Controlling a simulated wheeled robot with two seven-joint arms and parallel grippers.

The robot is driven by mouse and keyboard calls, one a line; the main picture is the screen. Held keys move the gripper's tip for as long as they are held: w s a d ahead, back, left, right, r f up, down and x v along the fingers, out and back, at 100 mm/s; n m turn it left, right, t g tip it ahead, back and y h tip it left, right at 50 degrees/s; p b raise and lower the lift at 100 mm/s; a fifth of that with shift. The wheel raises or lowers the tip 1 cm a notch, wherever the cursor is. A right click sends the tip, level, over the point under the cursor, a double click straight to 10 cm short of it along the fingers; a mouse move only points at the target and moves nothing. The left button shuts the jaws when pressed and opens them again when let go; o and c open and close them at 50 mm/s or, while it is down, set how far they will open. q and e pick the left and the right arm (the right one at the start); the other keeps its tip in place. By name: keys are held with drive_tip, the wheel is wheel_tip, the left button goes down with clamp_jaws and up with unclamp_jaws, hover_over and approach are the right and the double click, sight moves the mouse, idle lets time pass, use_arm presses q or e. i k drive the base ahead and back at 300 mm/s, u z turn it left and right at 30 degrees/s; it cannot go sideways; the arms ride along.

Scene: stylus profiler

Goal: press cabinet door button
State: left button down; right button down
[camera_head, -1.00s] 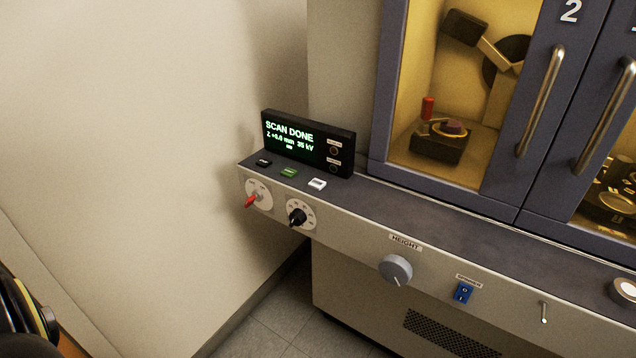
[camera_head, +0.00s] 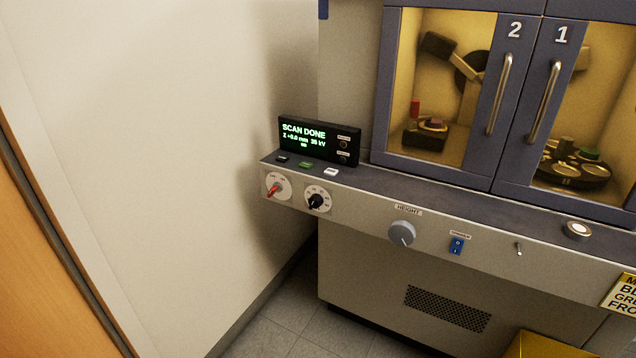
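The blue-framed cabinet has door 2 (camera_head: 505,32) on the left and door 1 (camera_head: 560,36) on the right, both shut, each with a metal handle. Small buttons lie on the console ledge: a black one (camera_head: 283,158), a green one (camera_head: 306,164) and a white one (camera_head: 331,172). A round silver button (camera_head: 577,230) with a pale top sits on the ledge below door 1. I cannot read which is the door button. The display (camera_head: 318,139) reads SCAN DONE. Neither of my grippers is in view.
A yellow container (camera_head: 550,345) stands at the bottom right. Tiled floor lies in front.

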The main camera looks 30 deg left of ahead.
sight(331, 172)
drive_tip(key=u, duration=0.25)
drive_tip(key=i, duration=1.1)
drive_tip(key=z, duration=0.15)
